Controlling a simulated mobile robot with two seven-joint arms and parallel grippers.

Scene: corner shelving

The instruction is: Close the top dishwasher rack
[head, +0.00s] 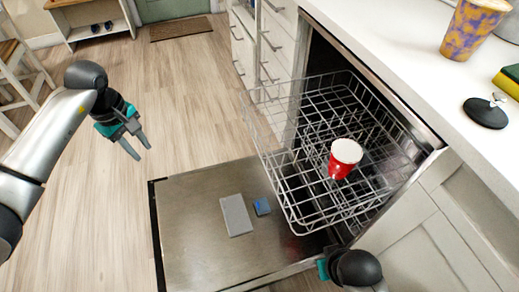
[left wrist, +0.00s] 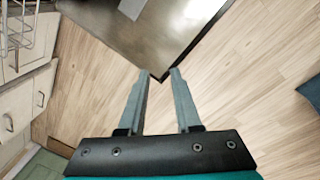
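The top dishwasher rack (head: 300,130) is a grey wire basket that sticks out of the dishwasher over its lowered door (head: 185,225). A red cup with a white top (head: 342,160) is in the rack. My left gripper (head: 142,150) is open and empty above the wooden floor, left of the rack and apart from it. In the left wrist view its two fingers (left wrist: 158,82) are spread with nothing between them, and a corner of the rack (left wrist: 30,25) shows at the upper left. My right arm shows only at the bottom of the head view; its fingers are hidden.
A white counter (head: 420,60) runs above the dishwasher, with a patterned cup (head: 473,28) and a black lid-like disc (head: 485,112) on it. White drawers (head: 275,45) stand beyond the rack. The floor left of the door is clear.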

